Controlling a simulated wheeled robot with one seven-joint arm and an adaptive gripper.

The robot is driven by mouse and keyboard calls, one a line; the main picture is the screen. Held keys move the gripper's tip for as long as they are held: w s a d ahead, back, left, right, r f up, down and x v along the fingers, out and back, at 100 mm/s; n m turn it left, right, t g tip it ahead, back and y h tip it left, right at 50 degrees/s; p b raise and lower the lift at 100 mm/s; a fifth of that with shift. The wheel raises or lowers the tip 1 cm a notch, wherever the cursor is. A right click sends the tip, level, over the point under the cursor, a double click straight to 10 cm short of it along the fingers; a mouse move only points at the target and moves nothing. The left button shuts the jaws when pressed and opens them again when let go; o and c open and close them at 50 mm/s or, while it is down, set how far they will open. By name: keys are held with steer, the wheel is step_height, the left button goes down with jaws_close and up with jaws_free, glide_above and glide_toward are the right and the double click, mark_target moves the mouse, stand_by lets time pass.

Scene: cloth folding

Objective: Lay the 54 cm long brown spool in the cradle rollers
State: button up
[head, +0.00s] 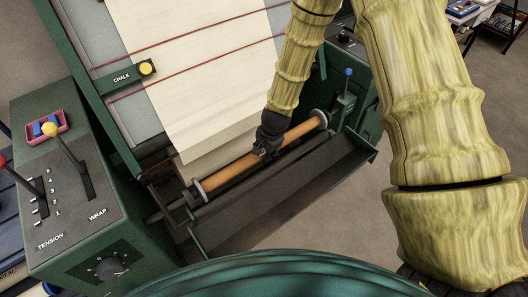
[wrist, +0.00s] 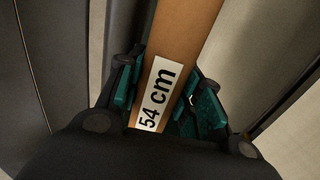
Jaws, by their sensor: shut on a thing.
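The brown spool (head: 232,171) has pale grey end discs and lies slantwise along the front of the green machine. In the wrist view, the spool (wrist: 187,38) carries a white "54 cm" label. My gripper (head: 267,148) is shut on the spool around its middle; in the wrist view the teal fingers of my gripper (wrist: 160,92) sit on both sides of it. The dark cradle (head: 285,178) runs alongside and under the spool, roughly parallel to it. The rollers are mostly hidden, and I cannot tell whether the spool touches them.
A cream cloth (head: 205,75) with red lines lies on the machine bed behind the spool. A green control box (head: 75,225) with levers stands at the left. A blue-knobbed lever (head: 347,82) stands near the spool's right end.

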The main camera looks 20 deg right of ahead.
steer(key=shift+f, duration=0.15)
steer(key=o, duration=1.3)
steer(key=v, duration=1.2)
